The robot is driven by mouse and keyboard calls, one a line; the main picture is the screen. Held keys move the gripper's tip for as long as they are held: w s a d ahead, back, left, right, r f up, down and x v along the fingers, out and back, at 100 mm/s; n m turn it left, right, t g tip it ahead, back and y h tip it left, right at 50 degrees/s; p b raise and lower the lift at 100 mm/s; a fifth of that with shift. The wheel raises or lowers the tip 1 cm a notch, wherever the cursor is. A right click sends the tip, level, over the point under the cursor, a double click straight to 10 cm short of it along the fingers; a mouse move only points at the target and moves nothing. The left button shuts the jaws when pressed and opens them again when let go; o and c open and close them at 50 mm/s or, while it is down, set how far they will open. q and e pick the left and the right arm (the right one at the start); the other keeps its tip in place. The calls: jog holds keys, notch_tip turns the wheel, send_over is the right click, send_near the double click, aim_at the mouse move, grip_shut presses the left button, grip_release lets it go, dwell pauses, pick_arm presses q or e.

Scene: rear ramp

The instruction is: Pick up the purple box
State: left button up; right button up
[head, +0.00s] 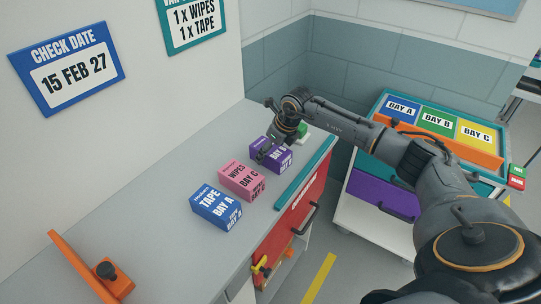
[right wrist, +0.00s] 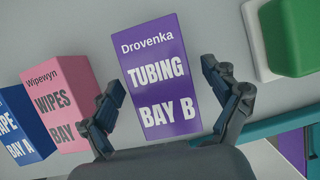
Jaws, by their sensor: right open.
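The purple box (head: 279,160) stands on the grey counter, furthest back in a row of three boxes. In the right wrist view the purple box (right wrist: 157,82) reads "Drovenka TUBING BAY B". My right gripper (head: 264,150) is over the purple box and partly hides it. In the right wrist view the right gripper (right wrist: 162,95) is open, with one finger on each side of the near part of the purple box. I cannot tell whether the fingers touch it. My left gripper is not in view.
A pink wipes box (head: 242,180) and a blue tape box (head: 216,206) stand nearer in the row. A green object (right wrist: 295,38) lies to the right of the purple box. A cart with bay bins (head: 440,128) stands at right.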

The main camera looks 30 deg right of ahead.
jog(key=c, duration=1.2)
jog(key=shift+c, duration=1)
jog(key=shift+r, duration=0.15)
